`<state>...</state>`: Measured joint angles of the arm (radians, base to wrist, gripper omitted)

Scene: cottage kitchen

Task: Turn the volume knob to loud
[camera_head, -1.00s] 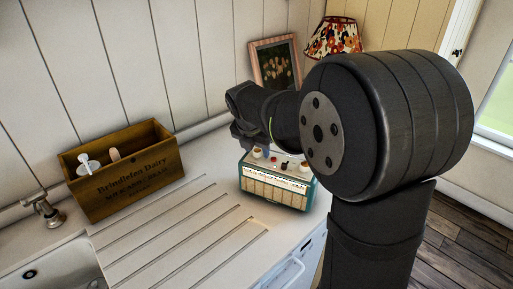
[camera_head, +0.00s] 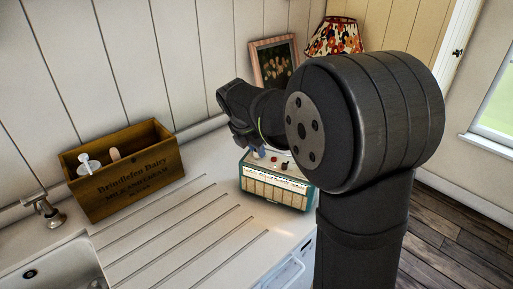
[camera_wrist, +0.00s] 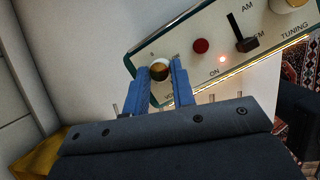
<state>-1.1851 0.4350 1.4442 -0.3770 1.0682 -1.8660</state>
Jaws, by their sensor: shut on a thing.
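The radio (camera_head: 280,190) is a teal and cream box on the counter in the head view. Its top panel (camera_wrist: 188,73) fills the upper part of the wrist view. The volume knob (camera_wrist: 160,70) is round, with a brown and cream top, at the panel's left end. My gripper (camera_wrist: 164,70) has its two blue fingers on either side of the knob and is shut on it. In the head view my gripper (camera_head: 255,150) is above the radio's left end. The fingers partly cover the volume lettering, and I cannot read the knob's setting.
A red button (camera_wrist: 201,46), a lit lamp by "ON", a dark AM/FM lever (camera_wrist: 243,38) and a cream tuning knob (camera_wrist: 287,4) sit along the panel. A wooden crate (camera_head: 125,180), picture frame (camera_head: 274,62) and floral lamp (camera_head: 335,37) stand on the counter.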

